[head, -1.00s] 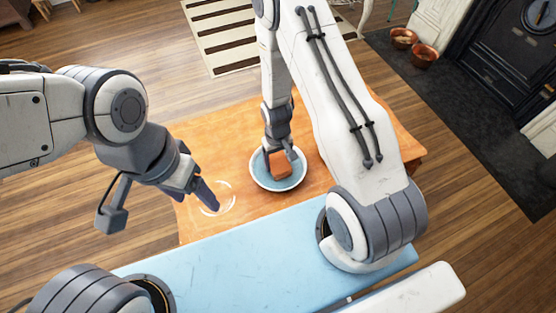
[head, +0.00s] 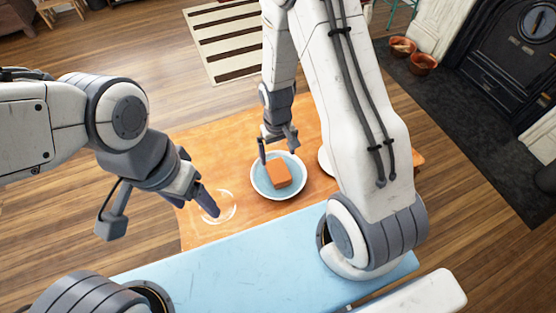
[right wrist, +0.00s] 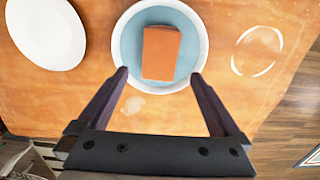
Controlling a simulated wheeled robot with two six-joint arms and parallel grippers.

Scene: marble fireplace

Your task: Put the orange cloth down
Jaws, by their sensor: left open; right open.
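The orange cloth (head: 279,175) is a small folded block lying in a round bowl with a blue inside and white rim (head: 301,186) on the wooden table. It also shows in the right wrist view (right wrist: 160,53), inside the bowl (right wrist: 201,68). My right gripper (head: 278,153) is open and empty at the far side of the bowl, apart from the cloth. In the right wrist view its two fingers (right wrist: 160,76) are spread near the bowl's rim. My left gripper (head: 212,208) is over the table left of the bowl, beside a clear round glass item (head: 228,206), and is open.
A white plate (right wrist: 45,30) lies on the table beside the bowl, partly hidden by my right arm in the head view. The clear round item (right wrist: 257,51) is on the bowl's other side. Wooden table (head: 205,145) is bare at the far left.

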